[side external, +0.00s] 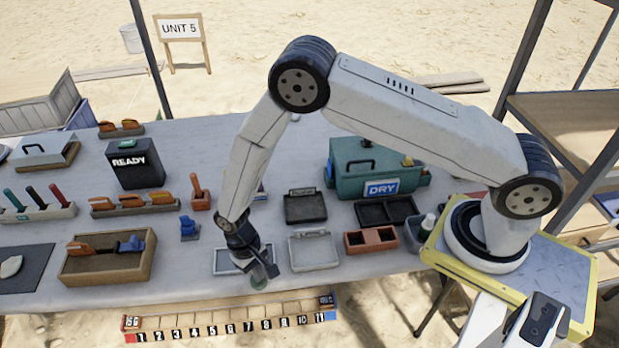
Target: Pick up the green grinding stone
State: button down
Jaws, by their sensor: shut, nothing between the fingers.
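A small, rounded, dull-green object (259,284), which looks like the green grinding stone, lies near the front edge of the table. My gripper (262,272) points down right over it, and its fingers hide part of it. The fingers look shut with nothing held between them. I cannot tell from this view whether the fingertips touch the stone.
A white tray (228,262) lies left of my gripper, and a grey tray (314,252) lies to its right. An orange-brown divided box (371,239) and a teal DRY box (350,165) stand farther right. A wooden tool tray (107,270) is at left. A numbered scale (230,319) lies below the front edge.

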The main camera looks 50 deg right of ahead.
jog(key=shift+w, duration=0.1)
dwell(0.4)
jog(key=shift+w+d, duration=0.1)
jog(key=shift+w, duration=1.3)
jog(key=v, duration=1)
jog(key=shift+w, duration=0.45)
grip_release()
